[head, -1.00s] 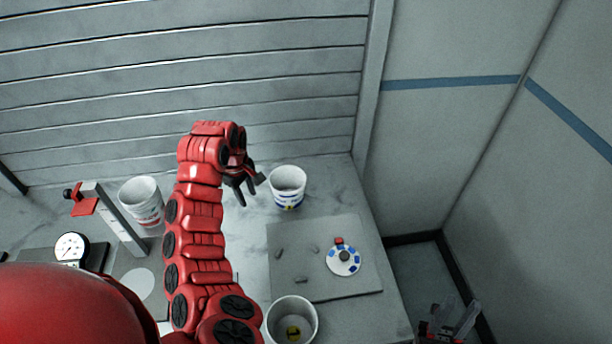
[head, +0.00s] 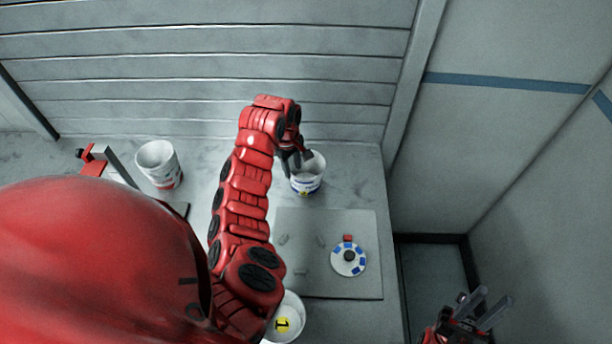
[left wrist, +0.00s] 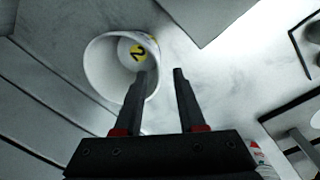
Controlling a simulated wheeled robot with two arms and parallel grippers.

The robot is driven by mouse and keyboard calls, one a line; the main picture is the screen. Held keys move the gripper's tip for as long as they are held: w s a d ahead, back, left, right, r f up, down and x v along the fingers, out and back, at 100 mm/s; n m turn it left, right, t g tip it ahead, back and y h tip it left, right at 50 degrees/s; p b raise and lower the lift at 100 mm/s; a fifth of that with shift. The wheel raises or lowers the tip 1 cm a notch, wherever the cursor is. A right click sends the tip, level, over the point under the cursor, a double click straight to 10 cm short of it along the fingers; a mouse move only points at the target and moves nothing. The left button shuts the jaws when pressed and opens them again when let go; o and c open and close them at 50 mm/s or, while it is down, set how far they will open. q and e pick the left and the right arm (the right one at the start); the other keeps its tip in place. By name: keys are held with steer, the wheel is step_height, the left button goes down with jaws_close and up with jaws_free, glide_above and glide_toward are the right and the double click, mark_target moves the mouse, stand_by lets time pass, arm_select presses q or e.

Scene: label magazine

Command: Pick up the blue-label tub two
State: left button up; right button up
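The blue-label tub (head: 309,186) is white with a blue band and stands upright at the back right of the table. In the left wrist view the white tub (left wrist: 103,75) shows a yellow disc with a 2 inside it. My left gripper (head: 297,164) is at this tub's rim. In the left wrist view my left gripper (left wrist: 160,72) is open, with one finger overlapping the tub's mouth and the other outside its rim. Whether the fingers touch the wall I cannot tell. My right gripper (head: 492,298) is open and empty at the lower right, away from the table.
A red-label tub (head: 158,163) stands at the back left, beside a red-topped post (head: 120,163). A tub with a yellow 1 (head: 294,318) is at the front, partly behind my arm. A grey mat (head: 330,283) holds a blue-and-white disc (head: 348,261) and small grey pieces.

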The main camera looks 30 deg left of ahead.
mark_target(295, 180)
arm_select(q)
steer(key=f, duration=0.2)
steer(key=f+b, duration=0.1)
steer(key=f, duration=0.1)
steer(key=f+b, duration=0.1)
steer(key=shift+w+d+f, duration=0.15)
steer(key=shift+w+f, duration=0.2)
steer(key=shift+f, duration=0.05)
steer(key=shift+f+b, duration=0.25)
steer(key=shift+b, duration=0.2)
steer(key=f+b, duration=0.5)
steer(key=shift+w+d+f, duration=0.1)
steer(key=shift+w, duration=0.2)
steer(key=shift+c, duration=0.4)
jaws_close()
